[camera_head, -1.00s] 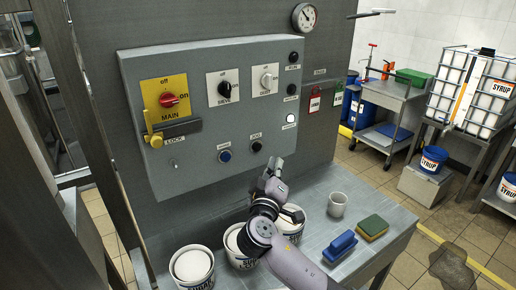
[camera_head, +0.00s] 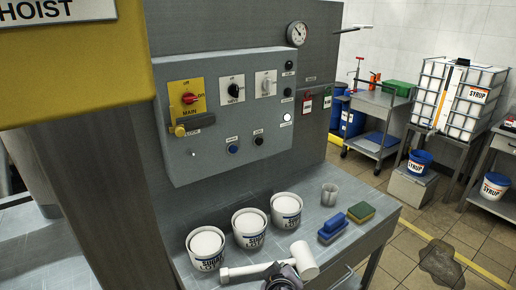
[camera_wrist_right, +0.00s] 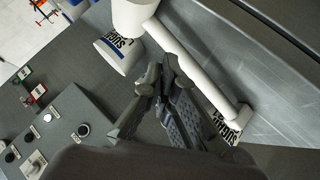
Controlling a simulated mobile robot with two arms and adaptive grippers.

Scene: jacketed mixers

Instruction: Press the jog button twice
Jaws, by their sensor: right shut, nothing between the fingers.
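The grey control panel (camera_head: 215,160) hangs on the machine wall in the head view. Its black jog button (camera_head: 258,141) is low on the front, right of a blue button (camera_head: 233,149). The jog button also shows at lower left in the wrist view (camera_wrist_right: 83,130), with its label beside it. My right gripper (camera_wrist_right: 165,80) is shut and empty, apart from the button. In the head view only part of its dark end (camera_head: 284,276) shows at the bottom edge, below the panel. My left gripper is out of view.
Three sugar tubs (camera_head: 250,229), a grey cup (camera_head: 329,194), a blue brush (camera_head: 333,226) and a sponge (camera_head: 361,212) stand on the bench. A white mallet-like object (camera_head: 245,270) lies in front of them. A yellow hoist box (camera_head: 70,60) fills the upper left.

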